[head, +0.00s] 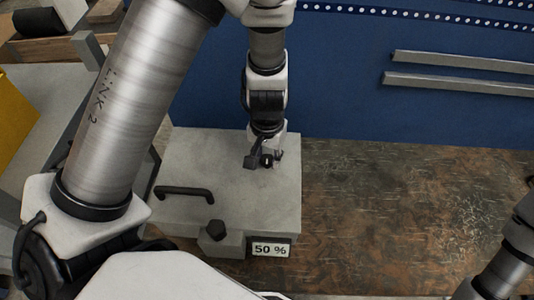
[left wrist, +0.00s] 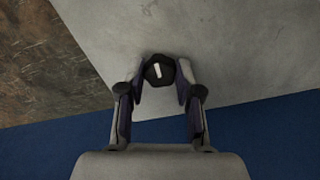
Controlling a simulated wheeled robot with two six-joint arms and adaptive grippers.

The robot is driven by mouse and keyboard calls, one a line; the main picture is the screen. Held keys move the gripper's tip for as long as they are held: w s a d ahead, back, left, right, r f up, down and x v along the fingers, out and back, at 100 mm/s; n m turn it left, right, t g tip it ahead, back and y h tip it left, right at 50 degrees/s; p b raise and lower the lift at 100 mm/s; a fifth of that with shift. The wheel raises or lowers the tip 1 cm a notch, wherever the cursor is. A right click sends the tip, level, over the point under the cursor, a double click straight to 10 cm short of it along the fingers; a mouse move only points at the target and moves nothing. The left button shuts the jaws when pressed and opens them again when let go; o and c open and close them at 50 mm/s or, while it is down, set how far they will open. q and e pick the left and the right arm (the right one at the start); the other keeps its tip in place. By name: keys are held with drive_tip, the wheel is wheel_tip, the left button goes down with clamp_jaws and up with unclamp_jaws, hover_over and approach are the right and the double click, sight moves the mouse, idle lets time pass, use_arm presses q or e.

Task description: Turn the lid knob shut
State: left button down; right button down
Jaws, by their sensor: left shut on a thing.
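The lid knob (head: 267,161) is a small black knob with a white mark, on the top of a grey box (head: 230,170) near its back right part. In the left wrist view the knob (left wrist: 158,70) sits between my fingertips, its white mark nearly upright in the picture. My left gripper (head: 264,160) comes down from above and is shut on the knob; it also shows in the left wrist view (left wrist: 160,85). The fingers partly hide the knob in the head view. My right gripper is out of view.
A black handle (head: 184,191) lies across the box's left part. A dark front knob (head: 215,230) and a display (head: 270,249) reading 50 % are at its front. The brown worktop (head: 400,200) to the right is clear. A blue panel (head: 360,110) stands behind.

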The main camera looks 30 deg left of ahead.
sight(267, 159)
use_arm(q)
drive_tip(key=shift+s+f+n, duration=0.1)
drive_tip(key=shift+n, duration=0.3)
drive_tip(key=c, duration=0.8)
unclamp_jaws()
drive_tip(key=shift+r, duration=0.2)
wheel_tip(267, 159, up, 12)
drive_tip(key=shift+f, duration=0.15)
